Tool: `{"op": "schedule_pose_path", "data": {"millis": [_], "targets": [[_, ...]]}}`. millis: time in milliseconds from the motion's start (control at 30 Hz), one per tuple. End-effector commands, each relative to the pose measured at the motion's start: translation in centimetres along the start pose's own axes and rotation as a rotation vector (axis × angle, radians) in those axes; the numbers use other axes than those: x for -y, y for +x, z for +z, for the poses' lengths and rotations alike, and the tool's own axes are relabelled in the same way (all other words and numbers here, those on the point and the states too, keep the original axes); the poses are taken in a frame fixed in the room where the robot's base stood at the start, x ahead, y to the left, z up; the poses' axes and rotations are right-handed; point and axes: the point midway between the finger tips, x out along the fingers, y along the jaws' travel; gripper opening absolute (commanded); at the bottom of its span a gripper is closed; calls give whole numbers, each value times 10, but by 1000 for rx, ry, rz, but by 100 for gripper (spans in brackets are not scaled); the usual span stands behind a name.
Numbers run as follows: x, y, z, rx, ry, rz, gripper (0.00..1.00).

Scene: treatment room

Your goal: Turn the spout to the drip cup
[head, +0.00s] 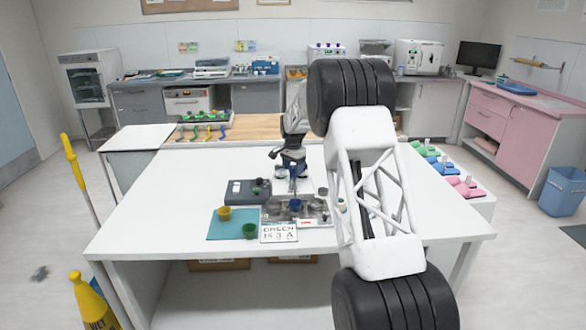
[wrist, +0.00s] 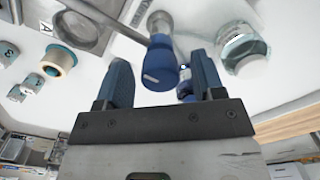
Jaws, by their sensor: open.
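My gripper (wrist: 160,68) is open, its two blue fingers apart on either side of a blue knob with a white mark (wrist: 160,72). Gaps show on both sides of the knob. A thin metal spout (wrist: 120,22) runs from beside the knob towards the upper left, over a grey plate with a round metal recess (wrist: 84,30). In the head view my gripper (head: 292,168) points down over the grey station (head: 272,218) on the white table. A blue cup (head: 296,205), a yellow cup (head: 224,213) and a green cup (head: 249,231) stand there. I cannot tell which is the drip cup.
A card reading GREEN 15 3 A (head: 278,233) lies at the station's front. The yellow and green cups stand on a teal mat (head: 228,230). A dark grey device (head: 247,191) stands behind. A clear round jar (wrist: 242,48) is close to the right finger. The table's left side is clear.

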Motion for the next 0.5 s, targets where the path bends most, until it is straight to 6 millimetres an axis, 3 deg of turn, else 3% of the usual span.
{"op": "schedule_pose_path", "data": {"millis": [200, 500], "targets": [[0, 0, 0, 0, 0, 0, 62], [0, 0, 0, 0, 0, 0, 18]]}}
